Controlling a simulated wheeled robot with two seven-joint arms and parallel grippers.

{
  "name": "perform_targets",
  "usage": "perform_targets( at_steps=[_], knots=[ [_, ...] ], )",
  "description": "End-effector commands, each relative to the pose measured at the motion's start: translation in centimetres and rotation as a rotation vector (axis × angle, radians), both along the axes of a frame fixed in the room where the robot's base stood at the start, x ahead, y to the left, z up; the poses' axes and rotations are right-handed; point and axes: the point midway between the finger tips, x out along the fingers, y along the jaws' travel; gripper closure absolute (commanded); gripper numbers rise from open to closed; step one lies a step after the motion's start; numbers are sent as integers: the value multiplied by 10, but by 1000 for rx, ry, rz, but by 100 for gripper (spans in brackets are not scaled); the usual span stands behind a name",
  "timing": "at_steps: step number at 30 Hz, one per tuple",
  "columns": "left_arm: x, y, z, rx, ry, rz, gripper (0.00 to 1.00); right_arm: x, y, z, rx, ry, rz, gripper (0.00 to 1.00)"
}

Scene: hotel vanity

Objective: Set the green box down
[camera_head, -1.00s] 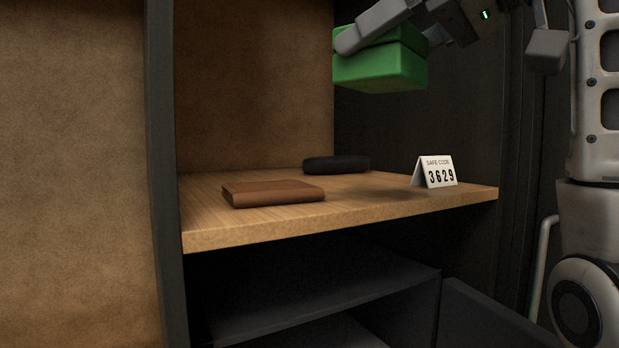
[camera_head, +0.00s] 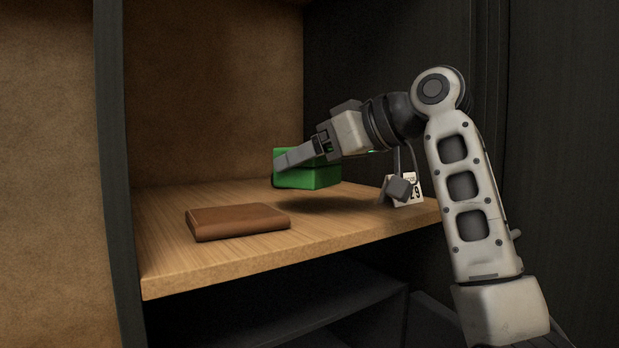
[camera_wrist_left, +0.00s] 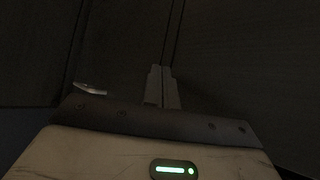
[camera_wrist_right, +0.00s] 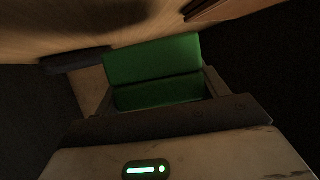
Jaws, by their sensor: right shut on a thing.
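The green box (camera_head: 318,178) is held above the wooden shelf (camera_head: 200,270), with a shadow on the wood below it. My right gripper (camera_head: 292,158) is shut on it, one finger across its near upper side. In the right wrist view the green box (camera_wrist_right: 155,62) sits between both fingers, with wood beyond. My left gripper (camera_wrist_left: 162,88) shows only in the left wrist view, its fingers together and nothing between them.
A brown wallet (camera_head: 238,221) lies at the shelf's front left. The safe code card (camera_head: 414,186) stands at the right, partly hidden by my right arm. A dark object (camera_wrist_right: 75,62) shows beside the box in the right wrist view.

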Motion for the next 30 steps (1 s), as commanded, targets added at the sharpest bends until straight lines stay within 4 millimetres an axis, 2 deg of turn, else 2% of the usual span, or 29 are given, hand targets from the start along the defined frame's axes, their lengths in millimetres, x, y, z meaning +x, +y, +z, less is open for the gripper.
perform_targets(
  at_steps=[2,8,20,21,22,23,30],
  knots=[
    [2,0,5,1,-5,1,100,7,3,-9,1,5,0,54],
    [2,1,9,1,-6,3,100,6,2,-35,1,2,0,54],
    [0,1,3,1,-2,4,100,6,2,-42,0,1,0,54],
    [0,1,4,2,0,4,100,6,2,-41,-1,3,0,16],
    [-1,1,4,2,1,4,100,6,2,-41,-1,3,0,8],
    [-1,1,4,2,2,4,100,6,2,-41,-1,3,0,6],
    [-2,1,4,1,4,3,100,6,2,-40,-1,3,0,6]
  ],
)
